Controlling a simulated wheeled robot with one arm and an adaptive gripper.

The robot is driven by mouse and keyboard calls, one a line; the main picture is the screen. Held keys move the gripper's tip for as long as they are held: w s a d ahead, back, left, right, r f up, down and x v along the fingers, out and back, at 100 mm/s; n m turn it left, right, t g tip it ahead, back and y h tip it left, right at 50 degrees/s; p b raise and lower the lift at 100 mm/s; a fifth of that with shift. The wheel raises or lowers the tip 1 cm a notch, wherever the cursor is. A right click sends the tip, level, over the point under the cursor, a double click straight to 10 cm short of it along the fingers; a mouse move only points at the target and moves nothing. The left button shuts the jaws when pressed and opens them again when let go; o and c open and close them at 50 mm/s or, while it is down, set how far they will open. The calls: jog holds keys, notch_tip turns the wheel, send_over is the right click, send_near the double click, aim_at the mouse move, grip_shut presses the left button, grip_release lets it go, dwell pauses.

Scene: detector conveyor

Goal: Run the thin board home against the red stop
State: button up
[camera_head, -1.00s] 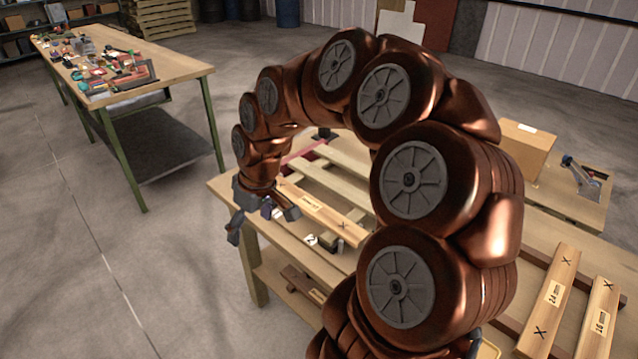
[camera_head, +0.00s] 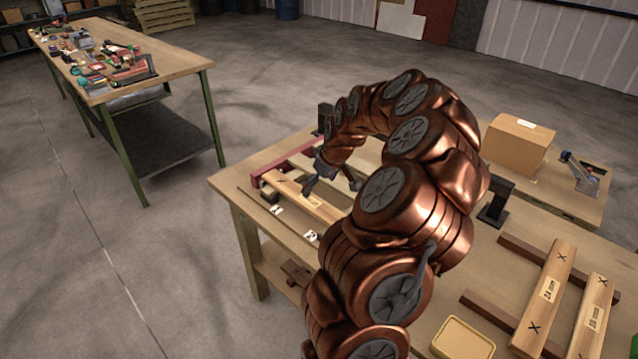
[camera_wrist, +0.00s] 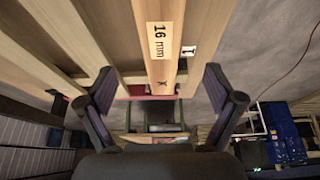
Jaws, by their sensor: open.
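The thin board (camera_head: 293,188) is a pale wooden plank lying lengthwise on the near table. In the wrist view the board (camera_wrist: 165,12) carries a "16 mm" label and an X near its end. The red stop (camera_head: 283,164) is a bar across the table at the board's far-left end. Red of the stop (camera_wrist: 135,91) also shows near the X end in the wrist view. I cannot tell whether board and stop touch. My gripper (camera_head: 332,187) is open above the board. In the wrist view its fingers (camera_wrist: 160,95) stand wide apart, one on each side of the board.
Two labelled boards, one (camera_head: 546,292) and another (camera_head: 594,318), lie on dark battens at the right. A cardboard box (camera_head: 518,145), a dark post (camera_head: 495,203) and a yellow tray (camera_head: 463,340) stand nearby. Numbered tags (camera_head: 311,236) lie along the table's front edge.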

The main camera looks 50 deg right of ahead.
aim_at(310, 200)
jog(key=shift+p+x, duration=1.45)
jog(key=shift+x, duration=2.4)
jog(key=shift+w, duration=0.1)
jog(key=c, duration=1.4)
